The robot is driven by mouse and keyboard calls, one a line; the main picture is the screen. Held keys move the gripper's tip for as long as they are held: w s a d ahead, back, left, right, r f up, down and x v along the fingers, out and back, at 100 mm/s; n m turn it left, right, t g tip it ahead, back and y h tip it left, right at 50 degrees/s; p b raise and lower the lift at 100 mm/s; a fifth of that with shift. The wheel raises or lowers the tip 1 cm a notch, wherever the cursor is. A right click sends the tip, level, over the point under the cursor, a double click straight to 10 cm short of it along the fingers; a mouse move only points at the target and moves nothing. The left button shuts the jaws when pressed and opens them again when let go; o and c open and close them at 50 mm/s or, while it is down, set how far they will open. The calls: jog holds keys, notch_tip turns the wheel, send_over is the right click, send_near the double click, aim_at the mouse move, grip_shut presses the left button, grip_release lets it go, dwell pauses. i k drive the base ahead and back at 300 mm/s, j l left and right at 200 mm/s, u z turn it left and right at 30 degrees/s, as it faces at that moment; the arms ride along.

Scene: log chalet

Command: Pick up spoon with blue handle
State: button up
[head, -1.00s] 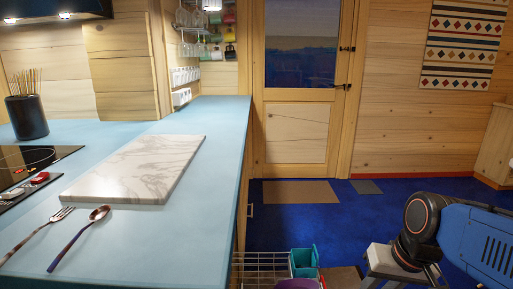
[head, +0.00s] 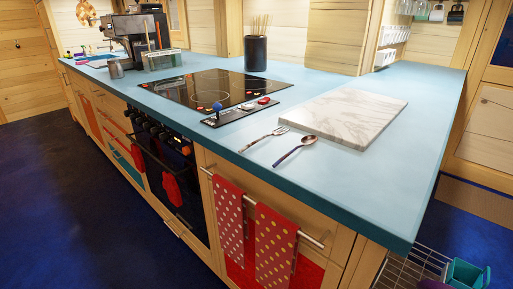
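In the head view a metal spoon (head: 296,150) lies on the light-blue countertop (head: 350,190), near its front edge. Its bowl points to the back right and its handle towards the front edge. My gripper is not in view.
A marble board (head: 345,117) lies right of the spoon. A black cooktop (head: 205,88) with a control strip is behind left. Dotted towels (head: 273,245) hang on a rail below the front edge. A wire basket (head: 405,270) stands at lower right.

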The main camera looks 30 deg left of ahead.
aim_at(308, 139)
jog(key=u, duration=1.05)
jog(key=z, duration=1.55)
jog(key=u, duration=1.55)
jog(key=j+u, duration=0.1)
jog(key=j, duration=0.3)
jog(key=k+j+u, duration=0.1)
jog(key=j, duration=0.35)
